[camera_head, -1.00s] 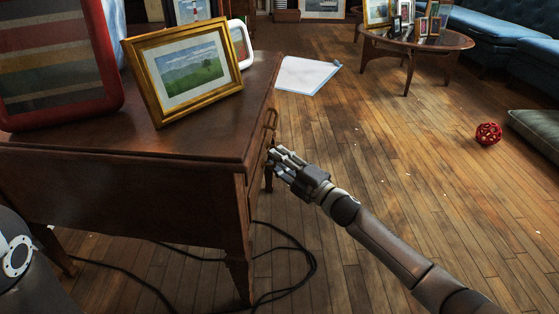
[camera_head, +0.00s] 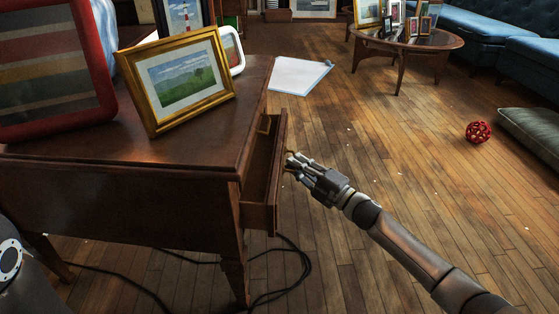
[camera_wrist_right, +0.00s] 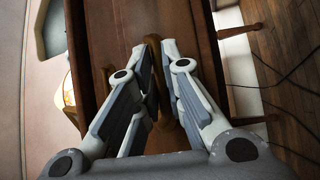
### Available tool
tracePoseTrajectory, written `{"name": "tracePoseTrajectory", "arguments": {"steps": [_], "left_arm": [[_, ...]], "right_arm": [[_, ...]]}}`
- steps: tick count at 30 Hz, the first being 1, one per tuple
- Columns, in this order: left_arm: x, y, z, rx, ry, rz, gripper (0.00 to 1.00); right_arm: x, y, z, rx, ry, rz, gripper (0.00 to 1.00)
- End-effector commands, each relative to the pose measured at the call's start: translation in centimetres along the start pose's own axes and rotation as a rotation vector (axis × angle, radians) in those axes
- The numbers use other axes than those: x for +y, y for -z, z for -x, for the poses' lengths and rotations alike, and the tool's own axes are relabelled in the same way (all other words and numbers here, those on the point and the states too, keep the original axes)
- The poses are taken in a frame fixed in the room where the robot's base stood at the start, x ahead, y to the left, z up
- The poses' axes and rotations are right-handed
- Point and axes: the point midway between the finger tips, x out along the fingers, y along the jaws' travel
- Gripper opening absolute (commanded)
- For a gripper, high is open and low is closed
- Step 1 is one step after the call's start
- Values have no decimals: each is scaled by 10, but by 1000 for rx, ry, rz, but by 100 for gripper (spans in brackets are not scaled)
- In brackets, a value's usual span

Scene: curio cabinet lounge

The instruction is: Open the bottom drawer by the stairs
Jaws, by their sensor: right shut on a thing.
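The wooden cabinet (camera_head: 120,210) stands at the left in the head view. My right gripper (camera_head: 292,163) is at the front of this drawer, in from the right. In the wrist view my right gripper (camera_wrist_right: 158,85) is closed around a brass handle (camera_wrist_right: 158,60) on the wooden front, which the fingers partly hide. No stairs show. My left gripper is not in view.
A gold-framed landscape picture (camera_head: 185,80) and a red-framed striped picture (camera_head: 50,75) stand on the cabinet top. A black cable (camera_head: 290,275) lies on the floor by the cabinet leg. A red openwork ball (camera_head: 478,132) lies at the right. The floor between is mostly clear.

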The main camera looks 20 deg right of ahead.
Motion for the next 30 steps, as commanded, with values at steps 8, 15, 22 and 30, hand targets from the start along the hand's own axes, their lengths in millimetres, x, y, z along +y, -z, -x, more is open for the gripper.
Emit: {"name": "tracePoseTrajectory", "arguments": {"steps": [8, 15, 22, 30], "left_arm": [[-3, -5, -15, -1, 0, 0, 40], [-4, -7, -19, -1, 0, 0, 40], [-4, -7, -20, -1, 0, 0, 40], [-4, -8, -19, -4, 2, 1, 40]], "right_arm": [[14, -45, 60, -2, 7, 1, 0], [24, -75, 100, -1, 5, 0, 0], [29, -92, 122, 1, 3, -1, 0], [30, -97, 130, 2, 3, -3, 0]]}}
